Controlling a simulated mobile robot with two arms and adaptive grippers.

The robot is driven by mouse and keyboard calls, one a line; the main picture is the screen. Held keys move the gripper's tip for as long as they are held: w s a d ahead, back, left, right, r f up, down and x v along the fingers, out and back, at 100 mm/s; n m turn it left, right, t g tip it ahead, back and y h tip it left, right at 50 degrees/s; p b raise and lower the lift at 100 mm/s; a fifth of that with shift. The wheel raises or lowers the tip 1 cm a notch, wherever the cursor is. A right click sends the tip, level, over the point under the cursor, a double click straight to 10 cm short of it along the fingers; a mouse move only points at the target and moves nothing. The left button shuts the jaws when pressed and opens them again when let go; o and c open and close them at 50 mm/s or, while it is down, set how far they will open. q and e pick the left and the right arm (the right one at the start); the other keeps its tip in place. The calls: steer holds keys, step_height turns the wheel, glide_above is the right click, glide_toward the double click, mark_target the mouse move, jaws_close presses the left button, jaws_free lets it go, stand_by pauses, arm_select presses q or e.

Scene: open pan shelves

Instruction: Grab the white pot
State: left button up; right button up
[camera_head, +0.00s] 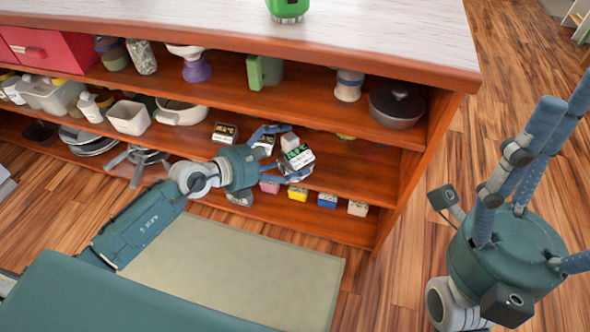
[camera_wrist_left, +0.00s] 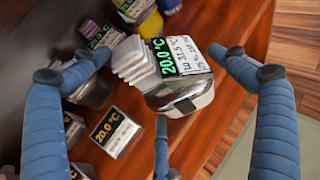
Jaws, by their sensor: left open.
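The white pot (camera_head: 181,111) is a round, open pan on the middle shelf, left of my left gripper. My left gripper (camera_head: 281,155) is open at the middle shelf, its fingers spread around a small white-and-silver box with a temperature display (camera_head: 299,157). The box also shows in the left wrist view (camera_wrist_left: 184,75), ahead of the spread fingers (camera_wrist_left: 160,115). I cannot tell whether any finger touches it. I do not see the white pot in the left wrist view. My right gripper (camera_head: 548,180) is at the right, away from the shelves, fingers spread and empty.
A white square container (camera_head: 128,117) stands left of the pot. A dark lidded pot (camera_head: 397,104) stands on the upper shelf at the right. Another display box (camera_head: 225,133) sits between the pot and my left gripper. The shelf boards limit room above and below.

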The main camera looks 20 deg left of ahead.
arm_select(q)
steer(key=shift+w+d+f, duration=0.4)
steer(key=shift+w, duration=0.1)
steer(key=shift+w+d, duration=0.15)
steer(key=shift+w, duration=0.05)
steer(key=shift+c, duration=0.5)
steer(key=c, duration=1.2)
steer(key=shift+r, duration=0.1)
